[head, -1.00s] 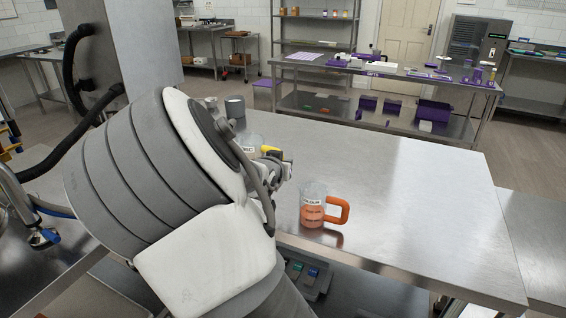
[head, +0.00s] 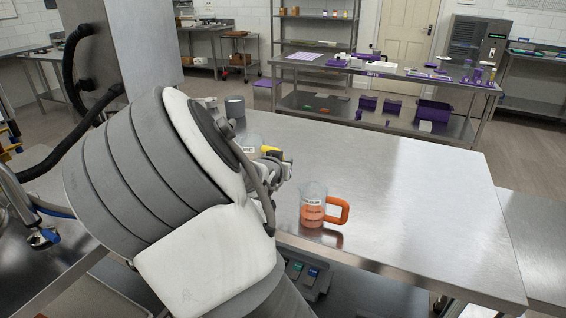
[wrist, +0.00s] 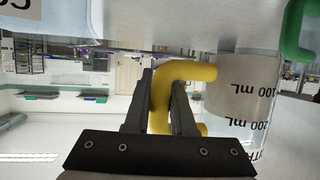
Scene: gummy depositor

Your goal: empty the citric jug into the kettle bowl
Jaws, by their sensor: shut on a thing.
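In the wrist view, which looks upside down, my gripper (wrist: 160,110) is shut on the yellow handle (wrist: 185,72) of a clear jug. The jug (wrist: 240,90) shows mL marks and a pale grey-beige fill at its base end, and it appears upright. Whether it touches the table is unclear. In the head view the jug (head: 250,141) is mostly hidden behind my arm; part of its clear wall and the yellow handle show. My gripper (head: 284,168) is partly hidden there too. I cannot make out the kettle bowl in either view.
A clear jug with orange contents and an orange handle (head: 313,210) stands on the steel table (head: 410,200), right of my gripper. A grey cylinder (head: 235,107) stands behind. A green handle (wrist: 297,30) is near the held jug. The table's right side is clear.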

